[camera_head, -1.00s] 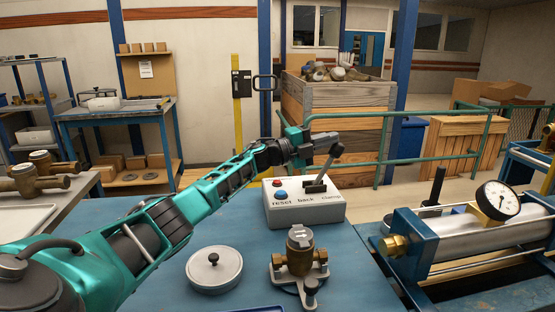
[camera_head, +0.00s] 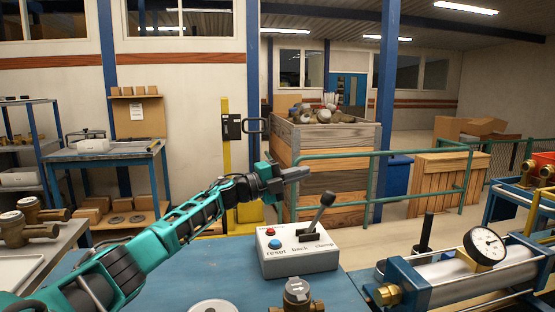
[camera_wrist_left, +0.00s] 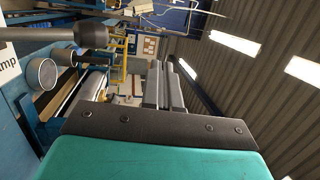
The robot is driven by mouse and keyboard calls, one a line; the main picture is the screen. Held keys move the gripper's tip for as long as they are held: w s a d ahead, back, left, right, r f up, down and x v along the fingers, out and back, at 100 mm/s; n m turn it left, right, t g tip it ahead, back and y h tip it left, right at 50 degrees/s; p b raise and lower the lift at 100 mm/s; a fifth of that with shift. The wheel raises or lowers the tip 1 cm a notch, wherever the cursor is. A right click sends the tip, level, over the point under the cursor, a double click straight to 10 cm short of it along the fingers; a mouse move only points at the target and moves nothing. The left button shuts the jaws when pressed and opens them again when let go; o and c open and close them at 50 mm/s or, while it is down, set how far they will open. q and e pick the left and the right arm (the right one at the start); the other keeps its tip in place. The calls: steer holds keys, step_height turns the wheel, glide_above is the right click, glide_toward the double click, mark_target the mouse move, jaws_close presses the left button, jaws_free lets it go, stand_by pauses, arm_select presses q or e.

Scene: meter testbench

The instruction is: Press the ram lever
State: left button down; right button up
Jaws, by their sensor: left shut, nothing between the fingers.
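The ram lever (camera_head: 319,213) is a grey rod with a dark knob on a light grey control box (camera_head: 300,262). It leans to the right, toward the "clamp" label. The box also has a red button (camera_head: 269,231), a blue button (camera_head: 274,244) and the labels "reset" and "back". My left gripper (camera_head: 303,172) is shut and empty, above and left of the knob, apart from it in the picture. In the left wrist view its shut fingers (camera_wrist_left: 164,86) point away, and the lever's knob (camera_wrist_left: 92,35) shows at upper left. My right gripper is not in view.
A brass meter (camera_head: 298,292) and a round grey lid (camera_head: 214,306) are cut off at the bottom of the blue bench (camera_head: 230,262). A cylinder with a pressure gauge (camera_head: 485,246) lies at right. A green rail (camera_head: 375,156) and wooden crate (camera_head: 325,150) stand behind.

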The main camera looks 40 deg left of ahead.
arm_select(q)
steer(key=shift+s+a+r, duration=0.35)
steer(key=shift+s+r, duration=0.3)
steer(key=shift+s+a+r, duration=0.3)
steer(key=shift+s+r, duration=0.3)
steer(key=shift+s, duration=0.1)
steer(key=shift+s+a+r, duration=0.35)
steer(key=shift+s+r, duration=0.3)
